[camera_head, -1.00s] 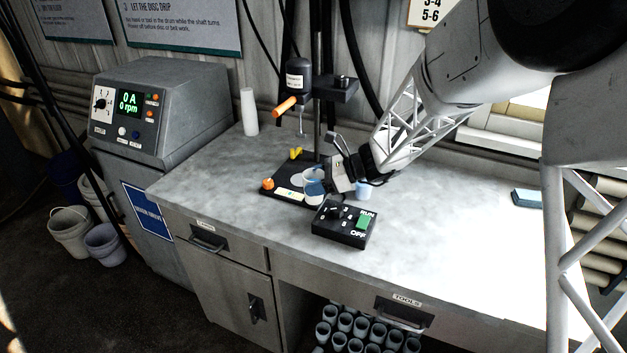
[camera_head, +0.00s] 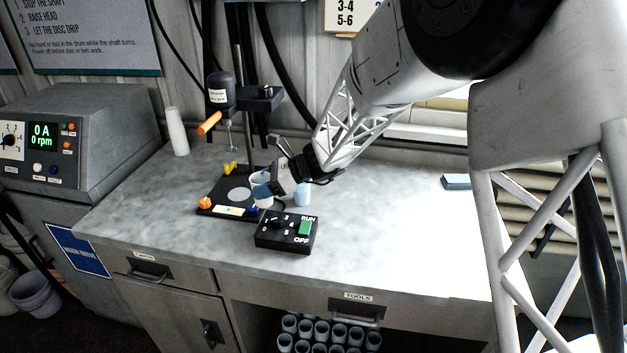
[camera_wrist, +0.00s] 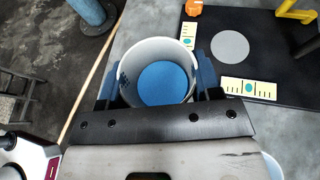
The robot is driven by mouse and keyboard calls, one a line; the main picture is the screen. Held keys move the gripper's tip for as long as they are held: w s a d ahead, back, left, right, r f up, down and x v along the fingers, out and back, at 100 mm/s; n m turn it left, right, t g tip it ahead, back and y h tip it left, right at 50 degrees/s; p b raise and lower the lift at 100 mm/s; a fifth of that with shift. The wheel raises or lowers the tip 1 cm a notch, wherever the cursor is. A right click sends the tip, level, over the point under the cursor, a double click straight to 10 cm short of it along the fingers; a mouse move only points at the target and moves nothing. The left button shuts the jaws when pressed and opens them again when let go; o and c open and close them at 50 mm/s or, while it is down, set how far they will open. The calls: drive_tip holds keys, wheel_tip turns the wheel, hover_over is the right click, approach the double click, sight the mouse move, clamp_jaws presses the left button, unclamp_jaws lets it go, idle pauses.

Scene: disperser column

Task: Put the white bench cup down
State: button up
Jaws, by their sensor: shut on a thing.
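The white bench cup (camera_wrist: 158,52) is seen from above in the wrist view, with blue contents inside. The blue fingers of my gripper (camera_wrist: 158,85) lie on either side of it and are shut on it. In the head view, the cup (camera_head: 261,192) shows at the tip of my gripper (camera_head: 270,187), by the right edge of the black stand base (camera_head: 222,202). The gripper hides part of it. I cannot tell whether its bottom touches the grey bench (camera_head: 150,220).
A black control box (camera_head: 287,232) sits in front of the gripper. A light blue cup (camera_head: 302,194) stands just right of it. The stand's motor head (camera_head: 221,92) and shaft rise behind. An orange knob (camera_head: 205,202) is on the base. The bench's right side is largely clear.

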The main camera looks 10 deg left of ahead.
drive_tip(key=w+d+r+m+t, duration=0.1)
drive_tip(key=w+d+m+t, duration=0.6)
drive_tip(key=w+d, duration=0.5)
drive_tip(key=shift+w+d+r+m+t+h, duration=0.35)
drive_tip(key=shift+d+t, duration=0.45)
drive_tip(key=shift+d, duration=0.4)
drive_tip(key=shift+s+d+f, duration=0.25)
drive_tip(key=shift+s+f, duration=0.3)
drive_tip(key=shift+f, duration=0.1)
drive_tip(key=shift+s+d+f, duration=0.3)
drive_tip(key=shift+s+f, duration=0.2)
drive_tip(key=shift+f, duration=0.15)
drive_tip(key=shift+s+d+f, duration=0.25)
drive_tip(key=shift+s+f, duration=0.3)
drive_tip(key=shift+f, duration=0.1)
drive_tip(key=w+a, duration=0.3)
drive_tip(key=w, duration=0.4)
drive_tip(key=w+a+f, duration=0.1)
drive_tip(key=w+a, duration=0.2)
drive_tip(key=w, duration=0.4)
drive_tip(key=shift+w+f, duration=0.25)
drive_tip(key=shift+w, duration=0.15)
